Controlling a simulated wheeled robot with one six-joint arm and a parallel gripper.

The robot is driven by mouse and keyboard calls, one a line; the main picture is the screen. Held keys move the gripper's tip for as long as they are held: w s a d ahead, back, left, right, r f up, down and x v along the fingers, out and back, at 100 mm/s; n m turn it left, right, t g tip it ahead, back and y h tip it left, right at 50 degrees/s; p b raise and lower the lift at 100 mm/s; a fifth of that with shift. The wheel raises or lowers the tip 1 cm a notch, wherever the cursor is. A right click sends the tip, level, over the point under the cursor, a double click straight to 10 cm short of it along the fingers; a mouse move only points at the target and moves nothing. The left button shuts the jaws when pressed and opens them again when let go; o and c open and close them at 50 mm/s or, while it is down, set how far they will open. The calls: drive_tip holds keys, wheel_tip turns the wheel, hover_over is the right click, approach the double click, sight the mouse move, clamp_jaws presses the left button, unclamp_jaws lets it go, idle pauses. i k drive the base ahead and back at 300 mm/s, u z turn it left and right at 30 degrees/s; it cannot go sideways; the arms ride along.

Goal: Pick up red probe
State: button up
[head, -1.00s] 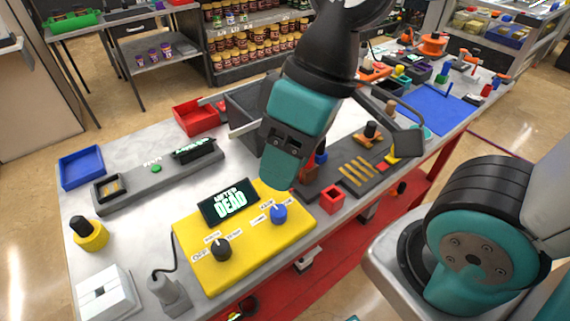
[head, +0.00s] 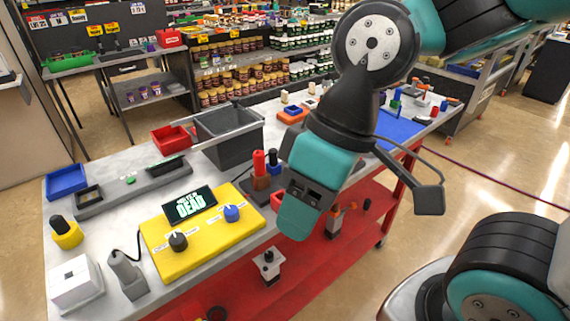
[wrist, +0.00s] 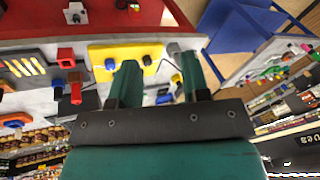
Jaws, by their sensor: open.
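The red probe (head: 259,164) stands upright in a dark holder (head: 262,190) on the grey table, beside a black-and-blue probe (head: 273,160). In the wrist view the red probe (wrist: 76,93) hangs left of my fingers, as that picture is upside down. My gripper (head: 303,218) is to the right of the probe in the head view, apart from it, near the table's front edge. In the wrist view my gripper (wrist: 158,68) has its two teal fingers wide apart with nothing between them.
A yellow panel (head: 190,257) with two knobs and a screen (head: 190,204) lies left of the probe holder. A grey bin (head: 228,134) and a red bin (head: 173,139) stand behind. A red lower shelf (head: 290,291) shows below the table.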

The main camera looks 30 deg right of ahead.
sight(259, 159)
drive_tip(key=z, duration=0.1)
drive_tip(key=i, duration=0.5)
drive_tip(key=z, duration=0.05)
drive_tip(key=k, duration=0.45)
drive_tip(key=u, duration=0.85)
drive_tip(key=i, duration=0.6)
drive_tip(key=z, duration=1.05)
